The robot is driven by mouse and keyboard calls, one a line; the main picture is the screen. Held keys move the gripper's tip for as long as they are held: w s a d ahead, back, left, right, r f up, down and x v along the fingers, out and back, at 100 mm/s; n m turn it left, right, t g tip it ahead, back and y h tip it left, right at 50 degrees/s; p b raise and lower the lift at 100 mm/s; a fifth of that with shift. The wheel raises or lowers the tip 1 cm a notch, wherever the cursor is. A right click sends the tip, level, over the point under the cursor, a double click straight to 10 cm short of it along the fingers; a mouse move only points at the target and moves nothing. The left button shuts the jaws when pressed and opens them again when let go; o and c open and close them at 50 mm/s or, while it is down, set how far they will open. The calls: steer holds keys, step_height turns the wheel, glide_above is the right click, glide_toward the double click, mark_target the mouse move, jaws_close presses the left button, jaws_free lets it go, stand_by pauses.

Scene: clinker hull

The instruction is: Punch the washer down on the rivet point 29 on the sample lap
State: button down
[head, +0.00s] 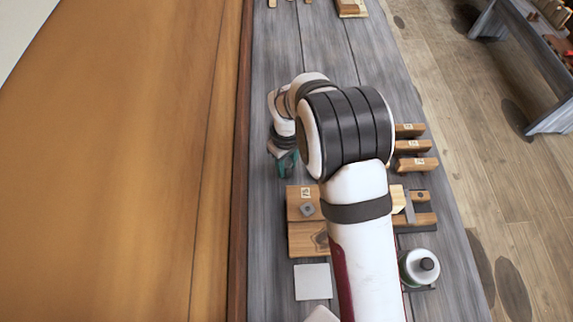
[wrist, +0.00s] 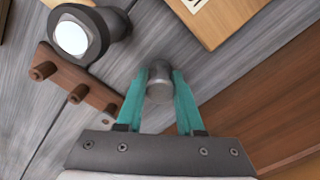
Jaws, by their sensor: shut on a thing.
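My gripper (head: 287,163) is left of the arm's big joint in the head view, over the grey bench. In the wrist view its teal fingers (wrist: 159,95) are shut on a grey metal cylinder (wrist: 159,83), which looks like the punch. A wooden sample piece (head: 296,198) with a number label, too small to read surely, lies below my gripper in the head view. A small dark diamond-shaped plate (head: 307,210), perhaps the washer, is on it. No rivet point can be made out. A labelled wooden block (wrist: 235,18) shows in the wrist view, apart from the fingers.
Labelled wooden blocks (head: 412,146) lie to the right of my arm. A green-and-white container with a black top (head: 427,266) stands at lower right. A pale square plate (head: 313,282) lies at the front. The wrist view shows a peg rack (wrist: 75,80) and a round-faced dark object (wrist: 80,38).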

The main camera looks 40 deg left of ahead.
mark_target(291, 164)
steer(key=r, duration=0.7)
steer(key=d+r, duration=0.1)
steer(key=r, duration=0.2)
steer(key=shift+w+r, duration=0.15)
steer(key=shift+w, duration=0.05)
steer(key=d+r+m, duration=0.2)
steer(key=d+m, duration=0.1)
steer(key=d, duration=0.6)
steer(key=d+r+m, duration=0.2)
steer(key=d+m, duration=0.1)
steer(key=d, duration=0.5)
steer(key=shift+f, duration=2.9)
steer(key=shift+f, duration=0.5)
steer(key=shift+f, duration=0.2)
